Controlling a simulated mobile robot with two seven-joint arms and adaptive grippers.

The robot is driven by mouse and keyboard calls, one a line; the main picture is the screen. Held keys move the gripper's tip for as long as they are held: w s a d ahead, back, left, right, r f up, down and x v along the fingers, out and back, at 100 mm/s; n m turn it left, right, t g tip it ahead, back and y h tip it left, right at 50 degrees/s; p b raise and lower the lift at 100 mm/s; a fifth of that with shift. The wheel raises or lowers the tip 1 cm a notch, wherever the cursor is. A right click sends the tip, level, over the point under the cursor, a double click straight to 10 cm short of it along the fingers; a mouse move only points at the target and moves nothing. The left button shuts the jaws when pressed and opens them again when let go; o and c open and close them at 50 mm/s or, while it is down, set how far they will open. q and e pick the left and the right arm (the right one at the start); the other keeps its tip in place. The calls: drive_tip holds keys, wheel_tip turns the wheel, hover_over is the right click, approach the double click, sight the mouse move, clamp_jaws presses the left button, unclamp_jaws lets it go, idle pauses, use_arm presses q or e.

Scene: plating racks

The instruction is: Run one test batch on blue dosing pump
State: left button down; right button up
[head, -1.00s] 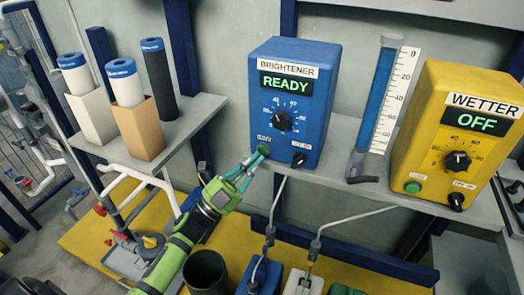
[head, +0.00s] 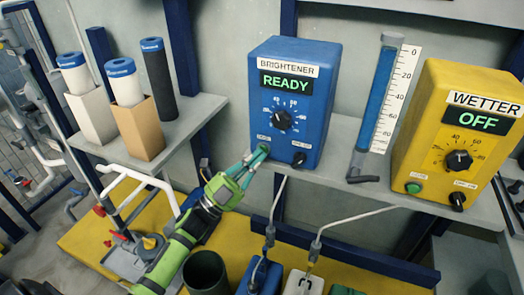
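The blue dosing pump (head: 318,115) stands on the grey shelf, labelled BRIGHTENER, with READY in green on its display (head: 287,83). It has a black dial (head: 281,121), a black switch (head: 299,159) at lower right and a green button at lower left. My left gripper (head: 259,154) is at that lower left corner, its teal fingertips close together over the green button, which they mostly hide. Whether they touch it I cannot tell. I see nothing between the fingers. My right gripper is not in view.
A yellow WETTER pump (head: 436,145) showing OFF stands at right. Between the pumps is a blue-filled measuring tube (head: 377,100) with a scale. Several filter cartridges (head: 125,83) stand on the left shelf (head: 196,115). Below are containers with hoses, including a blue one (head: 262,276).

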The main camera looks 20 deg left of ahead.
use_arm(q)
drive_tip(key=shift+w, duration=0.25)
drive_tip(key=shift+s, duration=0.1)
idle(0.4)
drive_tip(key=shift+s+p, duration=0.35)
drive_tip(key=shift+s, duration=0.45)
drive_tip(key=s+p, duration=0.2)
drive_tip(key=s, duration=0.3)
drive_tip(key=shift+d, duration=0.2)
idle(0.6)
